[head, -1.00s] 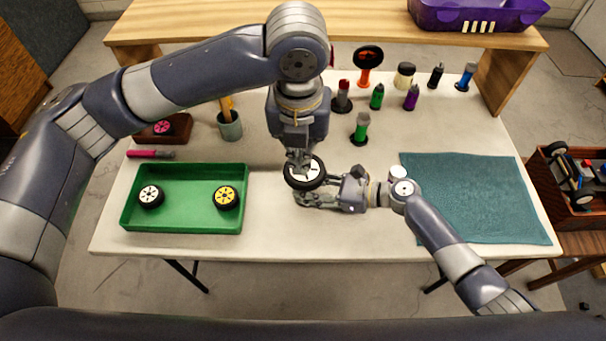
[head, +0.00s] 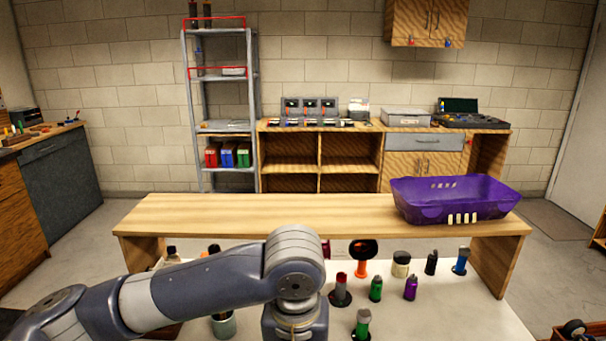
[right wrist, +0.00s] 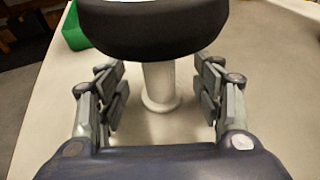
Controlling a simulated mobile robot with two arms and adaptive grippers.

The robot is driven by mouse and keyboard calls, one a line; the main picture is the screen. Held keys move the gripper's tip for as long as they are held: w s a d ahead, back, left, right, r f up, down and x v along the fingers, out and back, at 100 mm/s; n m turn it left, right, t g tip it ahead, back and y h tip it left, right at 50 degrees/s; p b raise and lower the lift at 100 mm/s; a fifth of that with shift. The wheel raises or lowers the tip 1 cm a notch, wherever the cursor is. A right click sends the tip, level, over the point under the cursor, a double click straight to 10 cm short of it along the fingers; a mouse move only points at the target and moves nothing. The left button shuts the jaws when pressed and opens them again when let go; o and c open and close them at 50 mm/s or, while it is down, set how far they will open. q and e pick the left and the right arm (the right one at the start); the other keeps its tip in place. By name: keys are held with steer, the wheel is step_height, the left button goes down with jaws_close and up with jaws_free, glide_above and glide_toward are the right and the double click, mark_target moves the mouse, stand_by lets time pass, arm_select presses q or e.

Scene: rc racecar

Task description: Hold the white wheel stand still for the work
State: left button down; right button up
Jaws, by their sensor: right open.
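The white wheel stand (right wrist: 159,88) shows in the right wrist view as an upright post with a wider round base on the pale table. A black tyre (right wrist: 152,36) sits at the top of the post and hides its upper end. My right gripper (right wrist: 163,92) is open, with one finger on each side of the post. A gap shows between each finger and the post. In the head view my left arm comes in from the left, and its gripper is below the frame. The stand is out of the head view.
A raised wooden shelf (head: 300,214) runs along the table's back and bears a purple crate (head: 455,199). Several bottles and drivers, including a green one (head: 376,288), stand on the table (head: 440,320). A green tray edge (right wrist: 74,30) shows behind the stand.

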steer(key=v, duration=1.2)
